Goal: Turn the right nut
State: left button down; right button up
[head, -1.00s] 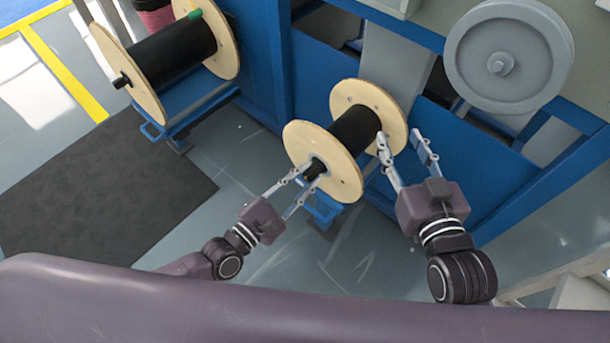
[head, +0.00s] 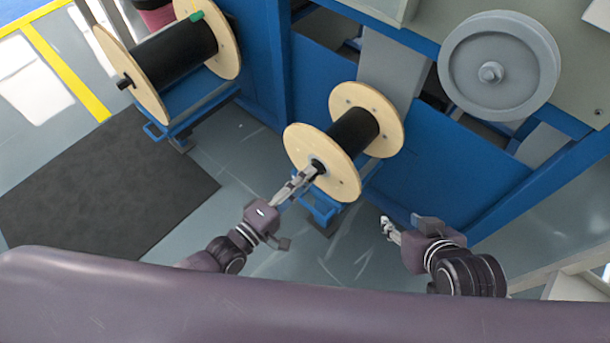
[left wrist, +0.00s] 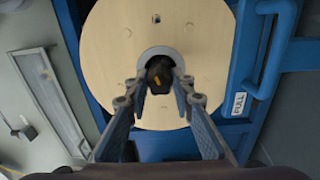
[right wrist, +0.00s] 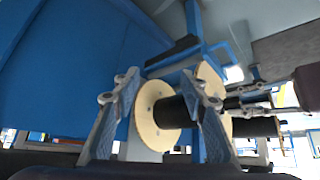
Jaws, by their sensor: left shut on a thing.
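A spool with pale wooden discs (head: 342,175) and black cable (head: 353,133) sits on a blue stand. The dark nut at the centre of its near disc shows in the left wrist view (left wrist: 159,74), with a small orange mark on it. My left gripper (head: 310,171) is shut on this nut, one finger on each side; the fingers partly hide it in the head view. My right gripper (head: 387,226) is off to the right of the spool, touching nothing. In the right wrist view its fingers (right wrist: 160,95) are spread and empty, with the spool beyond them.
A second, larger black-wound spool (head: 168,58) stands at upper left on a blue stand. A blue machine frame (head: 450,150) with a grey wheel (head: 498,66) lies behind and to the right. A dark mat (head: 105,185) covers the floor at left.

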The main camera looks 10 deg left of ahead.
jog(key=s+d+g+h+p, duration=0.1)
jog(key=s+d+g+p, duration=0.25)
jog(key=s, duration=0.55)
notch_tip(320, 180, down, 7)
jog(key=w+a+g+p, duration=0.1)
notch_tip(320, 180, up, 6)
jog(key=b, duration=0.1)
pick_arm(q)
jog(key=n+b, duration=0.4)
jog(key=n, duration=2.2)
jog(key=shift+a+f+b, duration=0.1)
jog(key=shift+b, duration=0.25)
pick_arm(e)
jog(key=w+a+r+t, duration=0.2)
jog(key=w+t, duration=0.1)
jog(key=w, duration=0.3)
jog(key=w+a+r+t+y, duration=0.1)
jog(key=w+a+r+t, duration=0.1)
jog(key=w, duration=0.4)
jog(key=shift+t+y, duration=0.3)
jog(key=shift+t, duration=0.55)
